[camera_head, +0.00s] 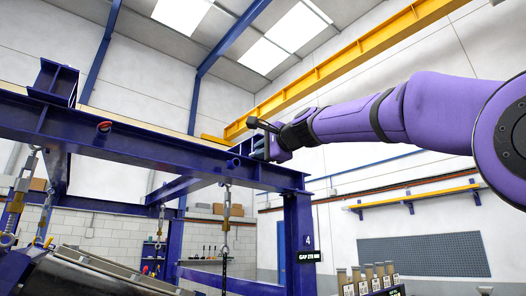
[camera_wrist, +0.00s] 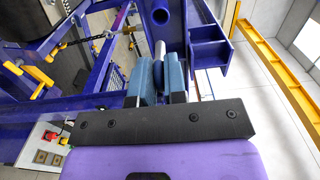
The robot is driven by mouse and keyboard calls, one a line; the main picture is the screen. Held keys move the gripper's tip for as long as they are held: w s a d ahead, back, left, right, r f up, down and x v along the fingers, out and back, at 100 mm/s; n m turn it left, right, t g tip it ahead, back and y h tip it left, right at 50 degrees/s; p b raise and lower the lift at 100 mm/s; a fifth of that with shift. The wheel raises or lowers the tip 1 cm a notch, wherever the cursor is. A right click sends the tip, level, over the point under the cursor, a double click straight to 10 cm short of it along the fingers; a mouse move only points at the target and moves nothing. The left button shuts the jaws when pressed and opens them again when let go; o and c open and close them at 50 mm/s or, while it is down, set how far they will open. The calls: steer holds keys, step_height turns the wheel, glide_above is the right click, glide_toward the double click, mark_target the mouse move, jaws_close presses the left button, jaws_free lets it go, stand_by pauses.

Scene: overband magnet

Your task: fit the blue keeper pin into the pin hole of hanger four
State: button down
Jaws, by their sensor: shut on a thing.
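My gripper (camera_head: 266,147) is up at the blue frame's top beam, near the corner marked 4. In the wrist view my gripper (camera_wrist: 160,75) is shut on the keeper pin (camera_wrist: 160,48), whose pale metal shank shows beyond the fingers; its blue part is largely hidden between them. In the head view a round boss (camera_head: 233,162) shows on the beam above hanger four's chain (camera_head: 226,205), just left of my gripper.
A blue bracket (camera_wrist: 209,47) stands close to the right of the fingers in the wrist view. The blue beam (camera_head: 150,145) runs left from the corner post (camera_head: 299,235). Several cylinders (camera_head: 368,279) stand in a labelled rack at lower right. A yellow rail (camera_head: 340,70) crosses behind.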

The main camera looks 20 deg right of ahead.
mark_target(250, 156)
steer(key=shift+x, duration=2.9)
steer(key=shift+x, duration=2.35)
steer(key=c, duration=1.1)
jaws_free()
steer(key=shift+d+f, duration=0.1)
steer(key=shift+s, duration=0.1)
steer(key=v, duration=1)
steer(key=shift+s+d, duration=0.15)
steer(key=shift+s, duration=0.2)
steer(key=s+d+f+n+g+h, duration=0.1)
steer(key=s+f+n+g, duration=0.3)
steer(key=s+f, duration=0.6)
steer(key=s+d+f+n+g+h, duration=0.2)
steer(key=s+f, duration=0.9)
steer(key=f, duration=1.1)
steer(key=s+d+f+n+g+h, duration=0.2)
steer(key=s+f+n+g, duration=0.3)
steer(key=f, duration=1.2)
steer(key=s+n, duration=0.3)
steer(key=s, duration=0.2)
steer(key=shift+s+g+h, duration=0.2)
steer(key=shift+g+h, duration=0.1)
steer(key=shift+g, duration=0.1)
